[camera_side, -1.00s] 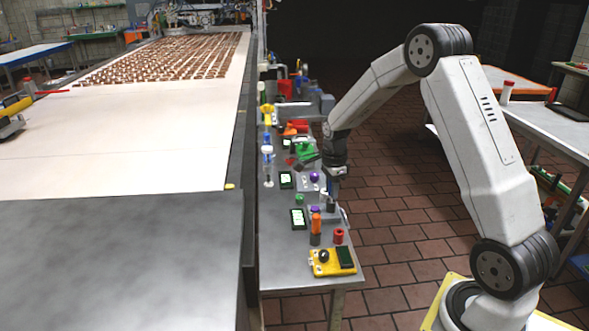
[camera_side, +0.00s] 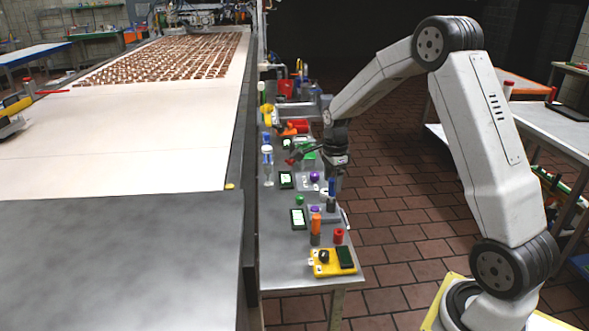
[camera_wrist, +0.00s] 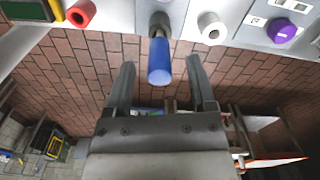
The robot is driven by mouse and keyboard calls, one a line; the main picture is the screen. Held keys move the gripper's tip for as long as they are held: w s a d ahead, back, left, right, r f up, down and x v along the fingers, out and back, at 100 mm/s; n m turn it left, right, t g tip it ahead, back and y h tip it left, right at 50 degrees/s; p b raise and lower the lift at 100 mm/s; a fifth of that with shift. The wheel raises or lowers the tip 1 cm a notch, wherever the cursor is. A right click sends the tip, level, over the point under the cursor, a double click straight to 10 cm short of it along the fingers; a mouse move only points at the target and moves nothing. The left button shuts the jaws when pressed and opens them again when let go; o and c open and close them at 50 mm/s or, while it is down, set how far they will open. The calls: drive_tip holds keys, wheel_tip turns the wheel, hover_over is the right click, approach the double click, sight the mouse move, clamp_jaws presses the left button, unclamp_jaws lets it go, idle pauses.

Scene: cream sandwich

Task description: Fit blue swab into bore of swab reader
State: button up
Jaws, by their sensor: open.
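The blue swab (camera_side: 332,187) stands upright with its lower end in a dark collar (camera_side: 331,204) on a grey block (camera_side: 325,215) with a purple knob. In the wrist view the blue swab (camera_wrist: 159,65) shows its rounded end between my finger tips, and the dark collar (camera_wrist: 159,24) is behind it. My gripper (camera_wrist: 161,66) is open, with a finger on each side of the swab and gaps on both sides. In the side view my gripper (camera_side: 336,177) is just above and behind the swab. I cannot tell how deep the swab sits.
A yellow block (camera_side: 333,262) with a dark screen, a red ring (camera_side: 338,236) and an orange piece (camera_side: 316,222) stand nearer the camera. The bench behind is crowded; the aisle floor is free.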

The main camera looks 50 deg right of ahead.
drive_tip(key=shift+r, duration=2.3)
drive_tip(key=shift+a, duration=0.1)
drive_tip(key=s+a+f+n+t, duration=0.1)
drive_tip(key=s+a+f+n, duration=0.1)
drive_tip(key=s+a+n, duration=0.5)
drive_tip(key=s+a+f+n+t, duration=0.1)
drive_tip(key=s+a+f+n, duration=0.1)
drive_tip(key=s+a+n, duration=0.5)
drive_tip(key=a+n, duration=0.6)
drive_tip(key=n, duration=0.4)
drive_tip(key=shift+s+t, duration=0.15)
drive_tip(key=shift+t, duration=0.15)
